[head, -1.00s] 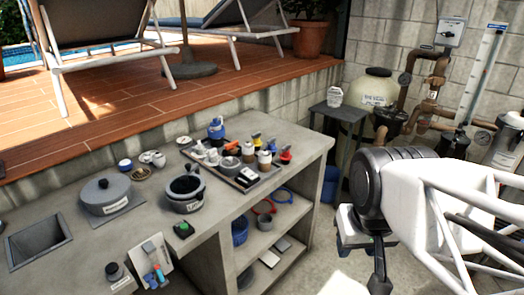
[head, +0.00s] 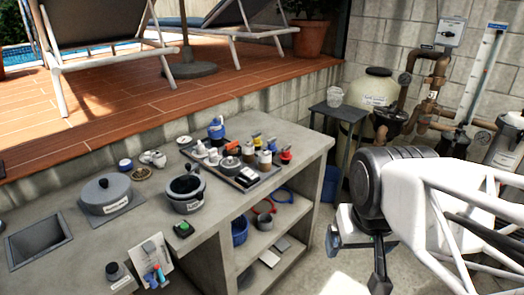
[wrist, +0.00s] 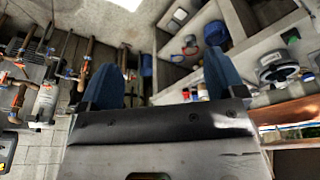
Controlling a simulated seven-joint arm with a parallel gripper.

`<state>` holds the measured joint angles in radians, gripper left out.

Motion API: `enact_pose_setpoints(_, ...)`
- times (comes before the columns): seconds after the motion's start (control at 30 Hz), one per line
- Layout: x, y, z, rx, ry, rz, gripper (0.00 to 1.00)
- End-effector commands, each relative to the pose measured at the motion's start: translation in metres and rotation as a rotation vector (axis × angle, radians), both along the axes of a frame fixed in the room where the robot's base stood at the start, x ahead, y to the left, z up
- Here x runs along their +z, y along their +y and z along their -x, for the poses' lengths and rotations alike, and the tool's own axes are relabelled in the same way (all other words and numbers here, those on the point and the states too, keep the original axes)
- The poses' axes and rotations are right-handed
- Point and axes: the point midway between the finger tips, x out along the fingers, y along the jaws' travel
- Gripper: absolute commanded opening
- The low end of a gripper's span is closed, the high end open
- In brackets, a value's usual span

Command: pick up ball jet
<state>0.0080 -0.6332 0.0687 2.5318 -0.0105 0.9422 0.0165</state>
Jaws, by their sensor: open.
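I cannot tell for sure which item is the ball jet. Several small fittings stand on the grey counter (head: 95,250). Two small whitish round pieces (head: 153,157) sit near its back edge, beside a brass-coloured disc (head: 141,174) and a white-and-blue cup (head: 126,164). My gripper is off the counter's right side in the head view, partly hidden by my arm. In the wrist view my gripper (wrist: 160,88) shows two blue fingers set wide apart, with nothing between them.
A dark tray of bottles and fittings (head: 238,180) and a grey pot (head: 186,190) stand on the counter. A lidded grey pot (head: 108,194) is left of them, near a sunken basin (head: 38,240). Open shelves (head: 268,235) lie below. A small dark table (head: 340,112) stands by the tank (head: 378,92).

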Motion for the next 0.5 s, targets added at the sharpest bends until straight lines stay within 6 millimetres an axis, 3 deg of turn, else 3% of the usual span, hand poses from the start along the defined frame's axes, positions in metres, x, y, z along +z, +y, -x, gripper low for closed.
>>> enact_pose_setpoints(0.27,0.008,0.001,-0.018,0.047,0.008,0.01,0.89)
enact_pose_setpoints(0.5,0.024,0.006,-0.065,0.171,0.03,0.033,0.89)
